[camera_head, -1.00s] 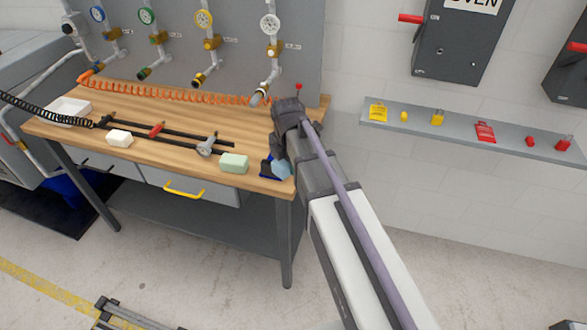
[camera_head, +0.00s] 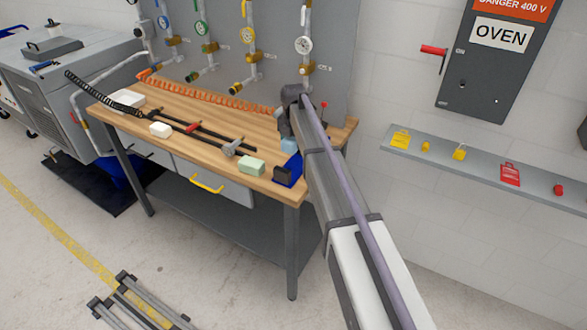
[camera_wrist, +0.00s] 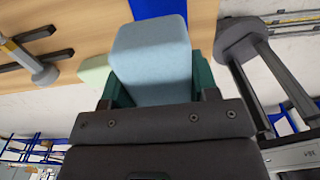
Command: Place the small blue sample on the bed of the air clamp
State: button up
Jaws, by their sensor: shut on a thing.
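The small blue sample (camera_head: 289,145) is a pale blue block held above the right end of the workbench. In the wrist view the sample (camera_wrist: 152,60) is between the green fingers of my gripper (camera_wrist: 155,88), which is shut on it. Dark parallel rails with a red part and a grey head (camera_head: 230,148) lie along the bench; the grey head also shows in the wrist view (camera_wrist: 42,72). A blue piece (camera_head: 293,168) with a dark block (camera_head: 283,174) is at the bench's front right corner. I cannot tell for sure which is the air clamp.
A pale green block (camera_head: 251,166) and a white block (camera_head: 160,130) sit along the bench's front. A white tray (camera_head: 127,100), a black coiled hose (camera_head: 90,88) and an orange coiled hose (camera_head: 205,96) lie further left and back. Wall-mounted gauges stand behind.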

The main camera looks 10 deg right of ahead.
aim_at(293, 168)
notch_tip(293, 168, down, 10)
jog(key=b, duration=0.8)
jog(key=shift+b, duration=0.3)
jog(key=shift+r, duration=0.3)
jog(key=shift+f, duration=0.2)
jog(key=o, duration=0.9)
notch_tip(293, 168, up, 13)
jog(key=p, duration=1.2)
jog(key=shift+f+p, duration=0.15)
jog(key=shift+p, duration=0.25)
jog(key=shift+s+f, duration=0.15)
jog(key=shift+s, duration=0.15)
jog(key=s+m, duration=2.7)
jog(key=s, duration=0.8)
jog(key=shift+s+m, duration=0.4)
